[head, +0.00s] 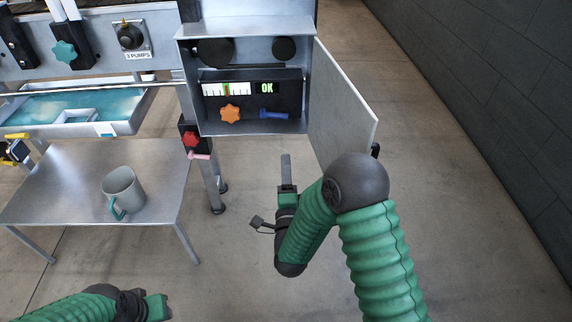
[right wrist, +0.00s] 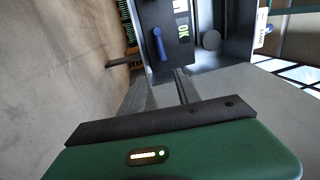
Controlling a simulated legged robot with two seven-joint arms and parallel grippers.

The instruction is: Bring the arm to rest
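My right arm reaches up from the lower right in the head view. Its gripper (head: 286,160) points at the open cabinet and hangs in front of and below it, touching nothing. The fingers show as one narrow grey piece, and in the right wrist view they meet (right wrist: 181,86) at the middle of the dark palm bar, with nothing between them. My left gripper (head: 155,307) is low at the left; its fingers cannot be made out.
The cabinet (head: 245,28) has its door (head: 345,105) swung open close to my right arm. Inside are an orange knob (head: 230,114), a blue handle (head: 273,114) and a display reading OK (head: 267,88). A grey mug (head: 122,186) stands on a metal table (head: 60,190). Floor below is clear.

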